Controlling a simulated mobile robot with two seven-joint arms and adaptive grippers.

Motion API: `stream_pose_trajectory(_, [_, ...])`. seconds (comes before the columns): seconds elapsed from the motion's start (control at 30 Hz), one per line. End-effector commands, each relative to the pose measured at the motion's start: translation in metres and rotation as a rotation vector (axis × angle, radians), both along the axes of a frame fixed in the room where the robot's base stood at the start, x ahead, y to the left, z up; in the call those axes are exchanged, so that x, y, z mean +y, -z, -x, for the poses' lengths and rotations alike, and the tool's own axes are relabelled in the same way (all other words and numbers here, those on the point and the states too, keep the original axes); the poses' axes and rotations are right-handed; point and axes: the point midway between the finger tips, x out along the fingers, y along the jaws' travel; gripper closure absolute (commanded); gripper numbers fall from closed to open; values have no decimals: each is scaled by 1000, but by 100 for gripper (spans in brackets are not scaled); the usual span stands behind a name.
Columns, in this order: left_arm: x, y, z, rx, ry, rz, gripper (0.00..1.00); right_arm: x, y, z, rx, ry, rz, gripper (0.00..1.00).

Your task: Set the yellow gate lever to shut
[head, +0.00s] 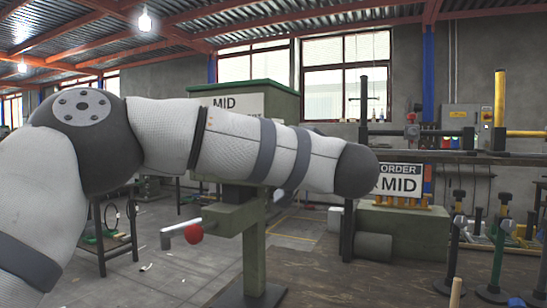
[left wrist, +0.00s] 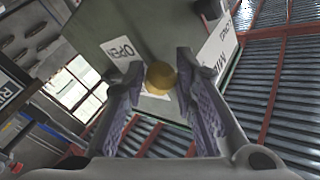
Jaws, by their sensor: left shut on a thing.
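In the left wrist view, the round yellow knob (left wrist: 161,76) of the gate lever sits between the fingers of my left gripper (left wrist: 159,70), which is shut on it. Behind the knob is a grey-green press housing (left wrist: 140,30) with an "OPEN" label (left wrist: 122,51) beside the knob. The lever's shaft is hidden behind the knob and fingers. In the head view, my left arm crosses the middle in front of a green press (head: 270,98) with a "MID" sign (head: 237,104); the gripper and yellow knob do not show there. My right gripper is in neither view.
A lower crank with a red ball (head: 193,232) juts from the press stand. At the right stands a bench (head: 450,157) with an "ORDER MID" sign (head: 400,179), and several upright tools stand before it. Open floor lies at the lower left of the press.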

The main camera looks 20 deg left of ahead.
Motion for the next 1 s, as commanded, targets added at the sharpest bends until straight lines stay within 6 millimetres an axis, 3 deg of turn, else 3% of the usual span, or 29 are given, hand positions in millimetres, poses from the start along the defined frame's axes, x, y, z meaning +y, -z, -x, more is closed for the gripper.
stream_pose_trajectory(0.3, [-4,-12,0,-8,12,-4,100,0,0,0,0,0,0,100])
stream_pose_trajectory(0.7, [-4,-14,0,-11,12,-4,100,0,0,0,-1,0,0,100])
stream_pose_trajectory(0.73, [-4,-14,0,-10,12,-4,68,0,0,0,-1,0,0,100])
stream_pose_trajectory(0.8, [-3,-14,0,-10,10,-3,54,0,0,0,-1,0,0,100])
stream_pose_trajectory(1.0, [-2,-12,0,-7,6,-1,54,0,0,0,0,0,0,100])
